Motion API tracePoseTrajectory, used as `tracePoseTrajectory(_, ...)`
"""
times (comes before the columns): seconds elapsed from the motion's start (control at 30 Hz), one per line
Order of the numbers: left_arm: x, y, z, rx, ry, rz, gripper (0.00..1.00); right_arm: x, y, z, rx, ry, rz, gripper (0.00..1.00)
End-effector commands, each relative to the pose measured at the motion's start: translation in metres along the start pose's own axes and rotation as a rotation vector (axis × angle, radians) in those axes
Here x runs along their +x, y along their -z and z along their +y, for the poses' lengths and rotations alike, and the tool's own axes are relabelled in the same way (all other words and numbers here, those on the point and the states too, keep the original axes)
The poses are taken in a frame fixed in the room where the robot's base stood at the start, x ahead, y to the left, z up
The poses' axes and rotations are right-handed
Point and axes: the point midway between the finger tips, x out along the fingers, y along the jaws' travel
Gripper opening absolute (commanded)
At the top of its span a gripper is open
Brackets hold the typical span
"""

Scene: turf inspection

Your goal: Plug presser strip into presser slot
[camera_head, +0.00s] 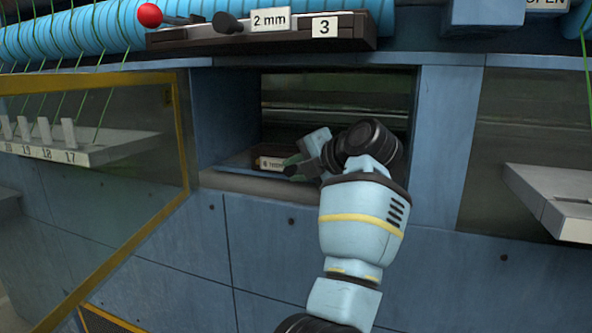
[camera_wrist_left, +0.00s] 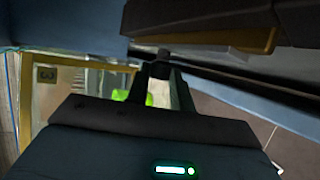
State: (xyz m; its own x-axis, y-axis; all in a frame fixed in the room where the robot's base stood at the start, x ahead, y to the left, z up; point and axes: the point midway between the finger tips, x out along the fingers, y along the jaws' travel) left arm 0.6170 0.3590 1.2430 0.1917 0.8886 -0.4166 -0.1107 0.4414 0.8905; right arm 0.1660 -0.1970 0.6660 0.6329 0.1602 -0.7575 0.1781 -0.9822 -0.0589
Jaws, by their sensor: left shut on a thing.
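My left arm reaches into a recessed opening (camera_head: 228,115) in the blue machine front, which looks like the presser slot. My left gripper (camera_head: 297,168) is inside it, near its floor. A dark strip with a pale label (camera_head: 271,163), likely the presser strip, lies directly left of the fingers, low in the opening. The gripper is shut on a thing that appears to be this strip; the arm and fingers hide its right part. In the left wrist view, the fingers (camera_wrist_left: 158,80) close on a small dark piece below a dark bar. My right gripper is not in view.
A dark bar marked "2 mm" and "3" (camera_head: 260,38), with a red knob (camera_head: 150,15), sits above the opening. A yellow-framed clear panel (camera_head: 110,150) stands at left. A grey ledge (camera_head: 550,200) juts out at right. The opening's side walls are close to the arm.

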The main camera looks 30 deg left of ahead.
Motion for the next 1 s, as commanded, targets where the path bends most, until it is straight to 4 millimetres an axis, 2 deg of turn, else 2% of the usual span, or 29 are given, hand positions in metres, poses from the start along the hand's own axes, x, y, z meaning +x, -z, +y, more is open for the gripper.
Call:
tracePoseTrajectory(0.47,0.0036,-0.0093,0.0015,-0.002,-0.002,-0.001,0.00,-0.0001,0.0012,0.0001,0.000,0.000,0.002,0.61)
tracePoseTrajectory(0.5,0.0038,-0.0097,0.0016,-0.003,-0.002,-0.002,0.24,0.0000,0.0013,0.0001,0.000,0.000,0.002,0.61)
tracePoseTrajectory(0.7,0.0039,-0.0094,0.0008,-0.001,-0.001,-0.001,0.48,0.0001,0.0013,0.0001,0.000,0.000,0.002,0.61)
tracePoseTrajectory(1.0,0.0045,-0.0092,-0.0011,0.002,0.002,0.001,0.48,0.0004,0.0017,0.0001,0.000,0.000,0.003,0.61)
